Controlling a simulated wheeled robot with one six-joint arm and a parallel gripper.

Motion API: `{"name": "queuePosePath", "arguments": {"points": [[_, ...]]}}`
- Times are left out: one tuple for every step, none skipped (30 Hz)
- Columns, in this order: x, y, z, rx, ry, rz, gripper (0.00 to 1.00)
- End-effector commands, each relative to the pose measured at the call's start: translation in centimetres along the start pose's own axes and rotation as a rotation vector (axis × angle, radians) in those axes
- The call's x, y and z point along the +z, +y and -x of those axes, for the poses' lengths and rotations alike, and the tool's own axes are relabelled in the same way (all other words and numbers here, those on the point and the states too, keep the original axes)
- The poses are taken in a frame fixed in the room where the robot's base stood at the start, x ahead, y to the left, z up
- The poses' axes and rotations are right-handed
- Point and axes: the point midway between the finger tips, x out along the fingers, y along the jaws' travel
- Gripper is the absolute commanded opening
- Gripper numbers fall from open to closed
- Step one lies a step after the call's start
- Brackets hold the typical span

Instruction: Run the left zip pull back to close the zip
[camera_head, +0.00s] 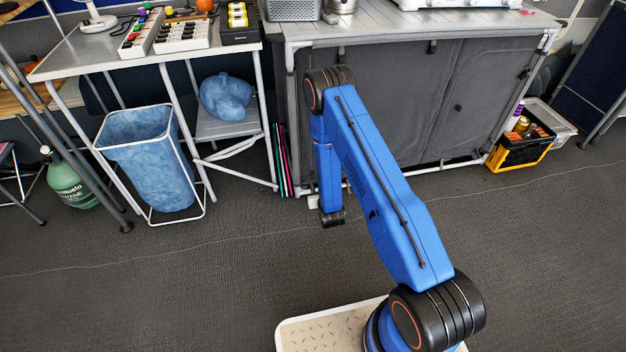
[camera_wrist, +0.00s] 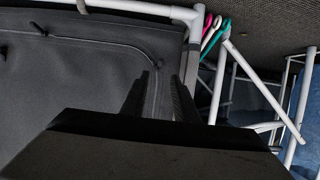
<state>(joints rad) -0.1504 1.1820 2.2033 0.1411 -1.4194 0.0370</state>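The grey fabric cabinet front (camera_head: 490,90) stands behind my arm in the head view. It also fills the left of the wrist view (camera_wrist: 75,85). A zip line (camera_wrist: 110,43) runs along its edge in the wrist view, bends at a corner and passes down toward the gap between my fingers. My gripper (camera_wrist: 160,85) shows two dark fingers apart, close to the cabinet's frame post. I make out nothing clearly held between them. The left zip pull cannot be made out for certain; my fingers and gripper body hide part of the zip. My arm hides the cabinet's left part in the head view.
The cabinet's pale frame post (camera_wrist: 193,50) is right beside my fingers. Coloured rods (camera_head: 281,160) lean by the cabinet's left side. A blue bin (camera_head: 155,165) stands farther left, and a yellow-black crate (camera_head: 520,150) at right. The carpet in front is clear.

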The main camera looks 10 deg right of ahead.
Motion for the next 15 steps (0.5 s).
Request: {"name": "queuePosePath", "arguments": {"points": [[0.0, 0.0, -1.0, 0.000, 0.001, 0.000, 0.27], [0.0, 0.0, -1.5, 0.000, 0.001, 0.000, 0.27], [0.0, 0.0, -2.2, 0.000, 0.002, 0.000, 0.27], [0.0, 0.0, -2.7, 0.000, 0.001, 0.000, 0.27], [0.0, 0.0, -3.3, 0.000, 0.001, 0.000, 0.27], [0.0, 0.0, -3.9, -0.001, 0.001, 0.001, 0.27], [0.0, -0.1, -4.5, -0.001, 0.002, 0.001, 0.27], [0.0, -0.1, -4.9, -0.001, 0.001, 0.001, 0.27], [0.0, -0.1, -5.5, -0.001, 0.001, 0.001, 0.27], [0.0, -0.1, -6.0, -0.001, 0.002, 0.001, 0.27], [0.0, -0.1, -6.3, -0.001, 0.001, 0.001, 0.27], [0.1, -0.1, -6.8, -0.001, 0.000, 0.001, 0.27], [0.1, -0.1, -7.2, -0.001, 0.000, 0.001, 0.27], [0.1, 0.0, -7.4, -0.001, 0.000, 0.001, 0.27], [0.1, 0.0, -7.7, -0.001, 0.000, 0.001, 0.27]]}}
